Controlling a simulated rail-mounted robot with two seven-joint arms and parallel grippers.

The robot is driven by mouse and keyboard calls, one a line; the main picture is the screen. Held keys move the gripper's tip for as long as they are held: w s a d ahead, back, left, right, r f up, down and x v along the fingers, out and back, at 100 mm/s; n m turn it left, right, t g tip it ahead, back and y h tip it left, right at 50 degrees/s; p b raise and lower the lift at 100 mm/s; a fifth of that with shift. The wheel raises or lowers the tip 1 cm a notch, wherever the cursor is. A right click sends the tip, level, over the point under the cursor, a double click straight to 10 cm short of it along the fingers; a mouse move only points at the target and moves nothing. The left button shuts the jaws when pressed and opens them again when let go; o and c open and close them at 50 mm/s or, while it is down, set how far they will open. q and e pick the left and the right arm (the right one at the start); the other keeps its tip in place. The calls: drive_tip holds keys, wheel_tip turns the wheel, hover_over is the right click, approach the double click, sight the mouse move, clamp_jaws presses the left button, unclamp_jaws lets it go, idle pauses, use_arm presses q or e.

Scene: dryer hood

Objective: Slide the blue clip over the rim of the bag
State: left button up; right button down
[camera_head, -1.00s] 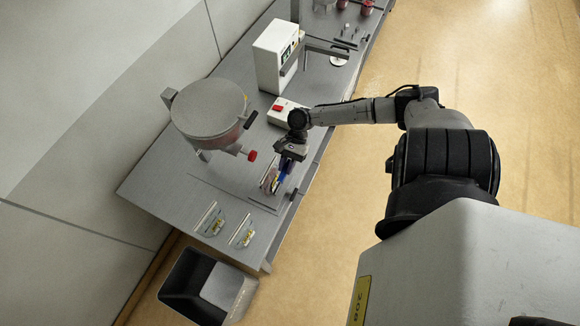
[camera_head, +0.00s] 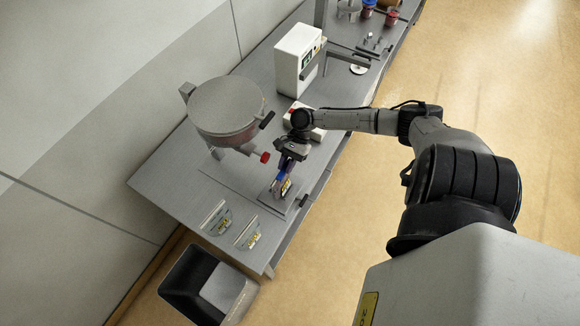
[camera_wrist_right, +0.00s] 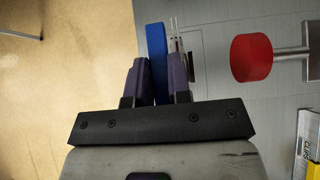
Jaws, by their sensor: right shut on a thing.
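My right gripper (camera_head: 281,180) points down over the front part of the grey bench. In the right wrist view its two purple fingers (camera_wrist_right: 157,80) are shut on the blue clip (camera_wrist_right: 156,50), a long flat bar reaching beyond the fingertips. A small clear bag (camera_head: 286,188) with a yellow label is right at the gripper's tip. In the right wrist view, thin pale edges, perhaps the bag's rim (camera_wrist_right: 176,38), show close beside the clip. I cannot tell whether the clip is around or only beside the rim. My left gripper is not in view.
Two more clear bags (camera_head: 217,217) (camera_head: 248,232) lie near the bench's front left. The grey round hopper (camera_head: 225,107) with a red knob (camera_head: 265,157) stands close by. A white machine (camera_head: 297,60) stands behind. A black bin (camera_head: 185,285) is on the floor.

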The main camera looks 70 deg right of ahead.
drive_tip(key=shift+w+d+f+b, duration=0.15)
drive_tip(key=shift+w+b, duration=0.3)
drive_tip(key=shift+w, duration=0.55)
drive_tip(key=shift+f+p, duration=0.2)
drive_tip(key=shift+p, duration=0.15)
drive_tip(key=shift+f+b, duration=0.4)
drive_tip(key=shift+f, duration=0.6)
drive_tip(key=shift+f, duration=0.15)
drive_tip(key=c, duration=1)
unclamp_jaws()
drive_tip(key=shift+s, duration=0.1)
